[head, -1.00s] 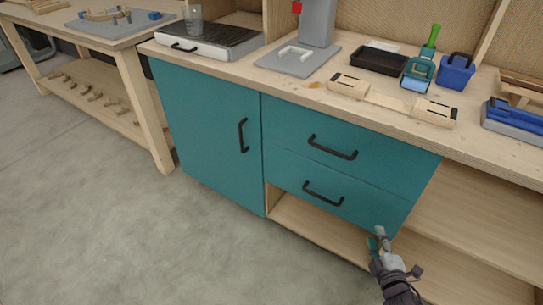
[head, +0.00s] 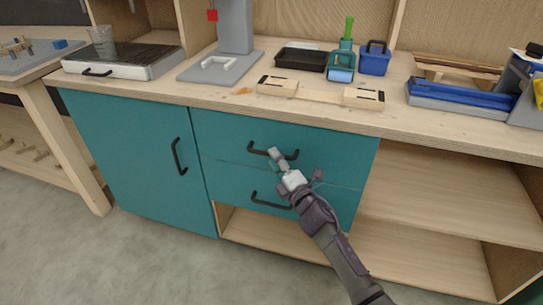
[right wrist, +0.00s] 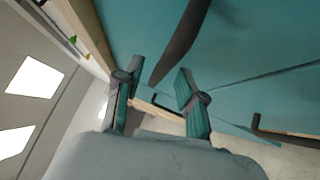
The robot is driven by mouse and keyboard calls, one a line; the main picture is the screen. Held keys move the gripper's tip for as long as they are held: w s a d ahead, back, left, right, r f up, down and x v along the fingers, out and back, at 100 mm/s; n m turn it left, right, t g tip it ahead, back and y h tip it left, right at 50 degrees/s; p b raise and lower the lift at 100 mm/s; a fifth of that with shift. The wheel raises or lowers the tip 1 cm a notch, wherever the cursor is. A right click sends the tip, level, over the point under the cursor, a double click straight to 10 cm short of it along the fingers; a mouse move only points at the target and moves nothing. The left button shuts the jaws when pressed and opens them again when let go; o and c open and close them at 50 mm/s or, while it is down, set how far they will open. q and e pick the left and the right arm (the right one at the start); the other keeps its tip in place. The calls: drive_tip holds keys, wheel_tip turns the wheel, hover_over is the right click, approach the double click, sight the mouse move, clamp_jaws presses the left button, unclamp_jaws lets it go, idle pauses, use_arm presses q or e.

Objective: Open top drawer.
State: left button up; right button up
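The top drawer (head: 225,135) is a teal front in the cabinet under the worktop and looks shut. Its black bar handle (head: 258,150) is partly behind my right gripper (head: 277,160) in the head view. In the right wrist view, my right gripper (right wrist: 160,72) is open, its two fingers apart. The top drawer handle (right wrist: 182,40) shows there as a large dark bar close ahead, its lower end between the fingers. I cannot tell whether they touch it. My left gripper is in neither view.
The bottom drawer handle (head: 262,199) lies just below, partly behind my gripper. A teal door (head: 130,150) with a vertical handle (head: 178,157) is to the left. Open shelves (head: 440,190) are to the right. Tools and boxes stand on the worktop (head: 320,116).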

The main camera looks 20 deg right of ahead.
drive_tip(key=shift+x, duration=1.2)
clamp_jaws()
